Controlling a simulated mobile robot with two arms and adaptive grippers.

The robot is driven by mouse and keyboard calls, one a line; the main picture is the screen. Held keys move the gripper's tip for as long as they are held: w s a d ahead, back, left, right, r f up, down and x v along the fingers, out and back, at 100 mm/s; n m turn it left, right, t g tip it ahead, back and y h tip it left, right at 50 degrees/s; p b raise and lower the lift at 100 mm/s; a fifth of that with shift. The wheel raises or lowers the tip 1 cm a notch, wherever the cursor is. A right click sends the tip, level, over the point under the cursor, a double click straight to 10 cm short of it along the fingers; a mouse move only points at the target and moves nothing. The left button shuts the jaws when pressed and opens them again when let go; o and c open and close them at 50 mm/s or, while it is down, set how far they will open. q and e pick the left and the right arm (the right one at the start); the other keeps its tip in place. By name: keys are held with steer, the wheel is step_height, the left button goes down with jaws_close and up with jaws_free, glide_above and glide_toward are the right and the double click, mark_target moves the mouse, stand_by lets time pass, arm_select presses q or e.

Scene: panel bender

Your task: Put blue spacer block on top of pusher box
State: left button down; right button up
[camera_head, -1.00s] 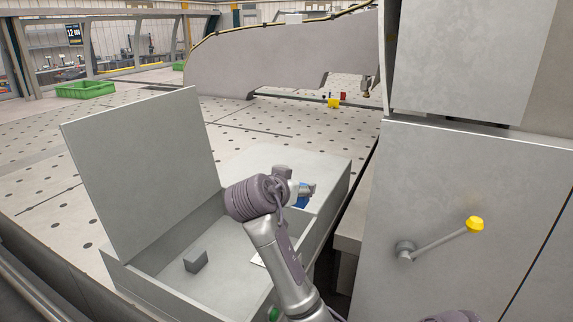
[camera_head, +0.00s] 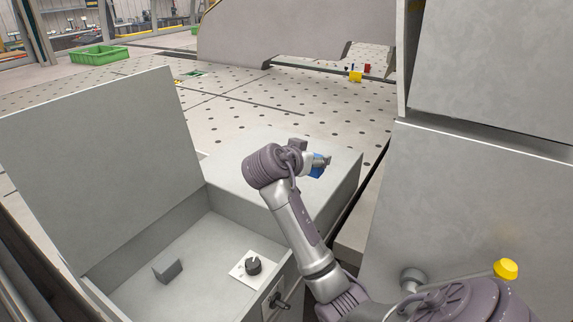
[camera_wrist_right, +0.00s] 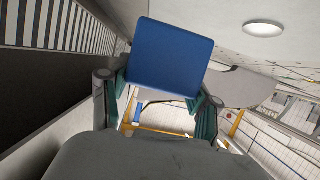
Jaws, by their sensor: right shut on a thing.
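The blue spacer block (camera_head: 317,169) is held in my right gripper (camera_head: 320,163), largely hidden by it in the head view. In the right wrist view the blue block (camera_wrist_right: 169,54) shows as a broad square face, with the fingers on either side of it. I take the grey box with the raised lid to be the pusher box; its closed flat top (camera_head: 235,172) lies at its back right. The gripper and block appear over the right part of this top. I cannot tell how big the gap beneath is. My left gripper is out of view.
The open lid (camera_head: 110,165) stands up at the left. A tall grey cabinet (camera_head: 480,190) with a yellow-knobbed lever (camera_head: 506,268) stands close at the right.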

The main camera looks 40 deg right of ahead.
steer(key=w+f+p, duration=0.1)
steer(key=w, duration=0.1)
steer(key=w+f, duration=0.2)
steer(key=w, duration=0.1)
steer(key=w+f+p, duration=0.1)
steer(key=w, duration=0.2)
steer(key=shift+a+f+p, duration=0.25)
steer(key=shift+f+p, duration=0.05)
steer(key=shift+p, duration=0.05)
steer(key=shift+w+f, duration=0.1)
steer(key=shift+f, duration=0.1)
steer(key=shift+a+f+p, duration=0.1)
steer(key=shift+f+p, duration=0.1)
steer(key=shift+p, duration=0.1)
step_height(320, 180, down, 3)
steer(key=shift+f+p, duration=0.15)
steer(key=shift+p, duration=0.8)
steer(key=shift+f, duration=0.15)
steer(key=shift+f+b, duration=0.25)
steer(key=shift+b, duration=0.15)
steer(key=o, duration=1.2)
steer(key=shift+r, duration=0.15)
